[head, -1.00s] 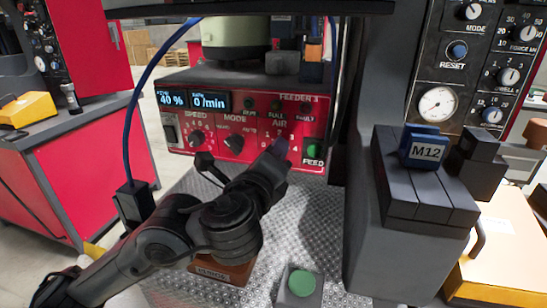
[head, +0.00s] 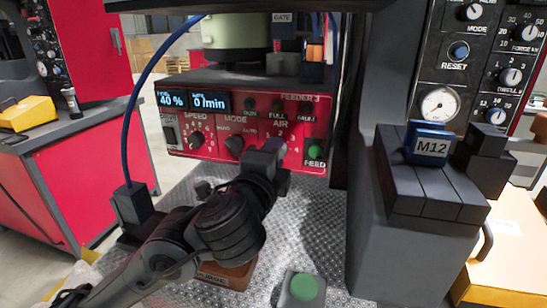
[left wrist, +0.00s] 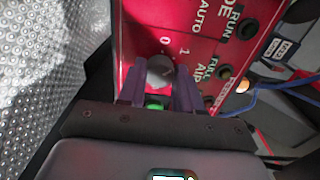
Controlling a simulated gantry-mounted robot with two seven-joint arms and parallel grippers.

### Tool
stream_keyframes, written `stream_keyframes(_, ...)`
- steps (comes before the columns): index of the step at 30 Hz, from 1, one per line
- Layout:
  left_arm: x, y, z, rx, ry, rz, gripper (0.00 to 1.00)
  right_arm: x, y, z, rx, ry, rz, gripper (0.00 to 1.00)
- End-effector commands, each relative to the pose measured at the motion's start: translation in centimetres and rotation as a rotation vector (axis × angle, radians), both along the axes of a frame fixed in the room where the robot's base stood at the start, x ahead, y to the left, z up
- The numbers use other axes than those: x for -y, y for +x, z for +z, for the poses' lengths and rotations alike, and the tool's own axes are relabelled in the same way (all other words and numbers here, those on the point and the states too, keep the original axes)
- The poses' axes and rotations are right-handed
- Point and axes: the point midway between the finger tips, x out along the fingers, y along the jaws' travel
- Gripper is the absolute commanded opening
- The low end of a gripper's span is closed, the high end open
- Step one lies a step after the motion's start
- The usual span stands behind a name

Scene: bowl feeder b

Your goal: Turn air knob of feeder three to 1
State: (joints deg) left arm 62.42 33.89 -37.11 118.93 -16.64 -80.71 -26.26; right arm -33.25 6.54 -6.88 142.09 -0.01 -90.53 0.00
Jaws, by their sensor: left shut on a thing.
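The red panel of feeder three (head: 209,151) faces me in the head view, with the label AIR above my left gripper (head: 268,150). The gripper hides the air knob there. In the left wrist view, the grey round air knob (left wrist: 160,72) sits between the two dark fingers of my left gripper (left wrist: 160,90), which is shut on it. The marks 0 and 1 show on the panel beyond the knob. I cannot tell exactly where the knob points. My right gripper is not in view.
The speed knob (head: 195,139) and mode knob (head: 235,146) are left of my gripper, and the green feed button (head: 315,152) is close to its right. A green button box (head: 302,287) stands on the metal plate in front. A grey column stands at the right.

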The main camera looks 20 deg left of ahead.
Motion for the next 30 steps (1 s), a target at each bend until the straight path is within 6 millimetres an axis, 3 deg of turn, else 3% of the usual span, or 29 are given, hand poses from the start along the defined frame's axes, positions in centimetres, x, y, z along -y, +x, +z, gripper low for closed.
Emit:
stream_keyframes(13,-0.04,0.08,-0.16,-0.002,-0.009,0.002,0.04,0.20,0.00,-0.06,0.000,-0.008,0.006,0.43)
stream_keyframes(14,-0.05,0.08,-0.16,-0.002,-0.008,0.002,0.36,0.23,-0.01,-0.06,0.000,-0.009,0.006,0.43)
stream_keyframes(18,-0.04,0.06,-0.12,-0.001,-0.008,0.002,0.57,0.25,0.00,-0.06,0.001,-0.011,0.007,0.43)
stream_keyframes(30,0.02,-0.39,0.07,0.000,-0.008,0.001,0.60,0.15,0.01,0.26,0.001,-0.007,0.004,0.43)
